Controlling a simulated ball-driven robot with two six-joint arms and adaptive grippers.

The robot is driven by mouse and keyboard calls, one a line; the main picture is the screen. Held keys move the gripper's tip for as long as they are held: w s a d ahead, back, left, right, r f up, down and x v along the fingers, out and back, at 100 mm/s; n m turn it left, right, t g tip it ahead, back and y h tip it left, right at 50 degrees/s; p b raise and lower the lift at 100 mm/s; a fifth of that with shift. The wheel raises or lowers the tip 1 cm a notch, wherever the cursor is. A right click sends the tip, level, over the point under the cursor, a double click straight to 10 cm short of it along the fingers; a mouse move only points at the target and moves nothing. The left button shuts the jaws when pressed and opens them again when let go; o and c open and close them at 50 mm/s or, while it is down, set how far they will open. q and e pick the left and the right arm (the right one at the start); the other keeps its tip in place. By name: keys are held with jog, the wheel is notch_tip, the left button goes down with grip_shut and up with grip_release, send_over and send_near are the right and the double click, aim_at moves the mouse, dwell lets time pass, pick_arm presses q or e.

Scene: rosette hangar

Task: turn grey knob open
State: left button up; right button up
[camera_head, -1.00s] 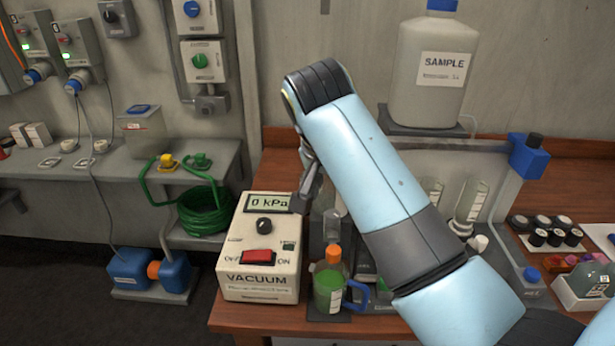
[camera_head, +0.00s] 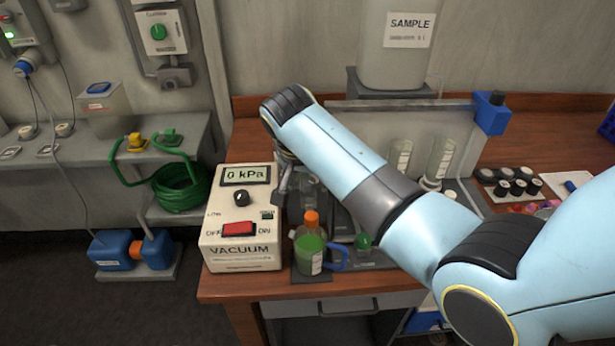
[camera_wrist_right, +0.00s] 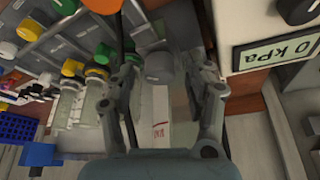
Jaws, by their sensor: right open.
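A grey round knob (camera_wrist_right: 160,67) on a dark grey valve block (camera_wrist_right: 150,38) shows in the right wrist view. My right gripper (camera_wrist_right: 165,75) is open, with one finger on each side of the knob in that view; I cannot tell whether either finger touches it. In the head view my right gripper (camera_head: 284,178) is mostly hidden behind its own arm, just right of the vacuum box, and the grey knob cannot be made out there. My left gripper is not in view.
The vacuum box (camera_head: 240,258), reading 0 kPa, stands close left of the gripper. A green-filled bottle (camera_head: 308,256) with an orange cap stands in front. A large sample container (camera_head: 395,55) is behind. Yellow (camera_wrist_right: 72,68) and green (camera_wrist_right: 103,52) caps crowd the wrist view's left.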

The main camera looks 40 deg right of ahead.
grip_shut()
jog(key=shift+n, duration=0.8)
jog(key=shift+y, duration=0.3)
grip_release()
jog(key=shift+r, duration=0.1)
jog(key=v, duration=1.2)
jog(key=shift+s, duration=0.15)
